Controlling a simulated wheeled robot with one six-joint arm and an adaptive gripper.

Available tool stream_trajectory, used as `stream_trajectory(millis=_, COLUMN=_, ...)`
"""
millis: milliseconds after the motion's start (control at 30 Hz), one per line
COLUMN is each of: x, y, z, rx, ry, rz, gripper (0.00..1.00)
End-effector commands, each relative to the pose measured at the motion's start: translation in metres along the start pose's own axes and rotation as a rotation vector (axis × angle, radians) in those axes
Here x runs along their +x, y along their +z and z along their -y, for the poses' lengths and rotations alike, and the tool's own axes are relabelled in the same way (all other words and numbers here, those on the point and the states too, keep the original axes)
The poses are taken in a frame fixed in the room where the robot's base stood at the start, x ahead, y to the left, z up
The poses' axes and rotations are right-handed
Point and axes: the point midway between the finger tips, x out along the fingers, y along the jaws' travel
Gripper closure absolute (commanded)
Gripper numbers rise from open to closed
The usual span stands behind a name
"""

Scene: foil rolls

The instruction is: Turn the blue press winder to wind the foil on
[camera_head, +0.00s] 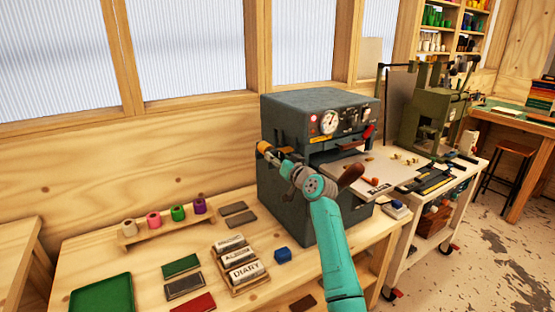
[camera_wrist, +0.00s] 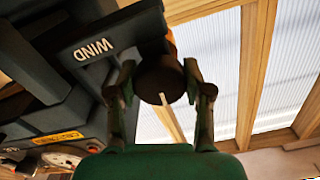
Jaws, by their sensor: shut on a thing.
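The blue-grey press (camera_head: 318,110) stands on the wooden bench, with a dial and a red-handled lever on its front. My gripper (camera_head: 272,155) is at the press's left side, by a small orange part (camera_head: 263,147). In the wrist view, my gripper's two fingers (camera_wrist: 160,85) are shut on a dark brown round knob (camera_wrist: 160,78), the winder, one finger on each side. A plate marked WIND (camera_wrist: 95,48) is beside it, upside down. A sliver of orange shows behind the knob. The winder's shaft is hidden.
A wooden rack with several coloured foil rolls (camera_head: 176,214) stands at the left. A trolley with a green machine (camera_head: 435,110) is at the right.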

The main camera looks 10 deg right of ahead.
Motion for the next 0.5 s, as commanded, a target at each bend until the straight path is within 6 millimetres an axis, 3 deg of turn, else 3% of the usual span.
stream_trajectory(millis=500, x=0.0, y=0.0, z=0.0006, rx=0.438, ry=0.0, rz=0.0, gripper=0.85)
